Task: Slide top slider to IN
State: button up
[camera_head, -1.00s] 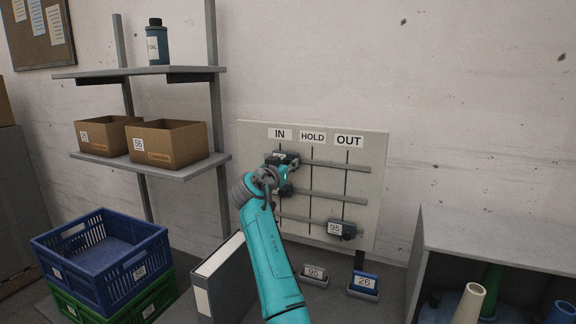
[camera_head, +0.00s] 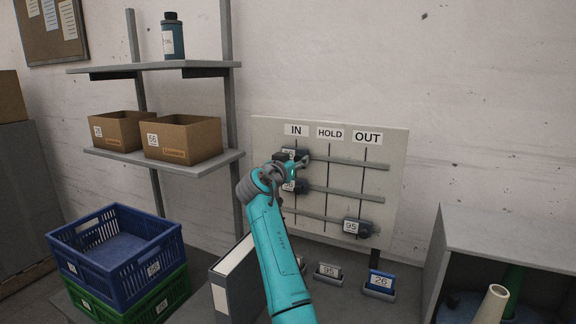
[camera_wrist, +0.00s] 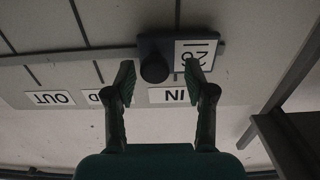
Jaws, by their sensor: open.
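The top slider (camera_head: 287,153) is a dark block with a white number label, on the top rail under the IN sign (camera_head: 296,130). It also shows upside down in the wrist view (camera_wrist: 215,47), with a round dark knob (camera_wrist: 155,68) beside its label. My gripper (camera_head: 302,162) is at the right end of the top slider in the head view and partly covers it. In the wrist view my gripper (camera_wrist: 159,74) is open, one finger on each side of the knob, with gaps showing. I cannot tell how deep the fingers reach.
The board (camera_head: 395,150) has three rails. A middle slider (camera_head: 292,187) sits under IN and a bottom slider (camera_head: 357,228) labelled 95 under OUT. Shelves (camera_head: 225,158) with boxes stand left. Two labelled holders (camera_head: 380,284) (camera_head: 327,273) and a binder (camera_head: 235,280) are below.

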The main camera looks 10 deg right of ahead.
jog(key=v, duration=1.1)
jog(key=shift+s+a, duration=0.2)
jog(key=shift+s, duration=0.05)
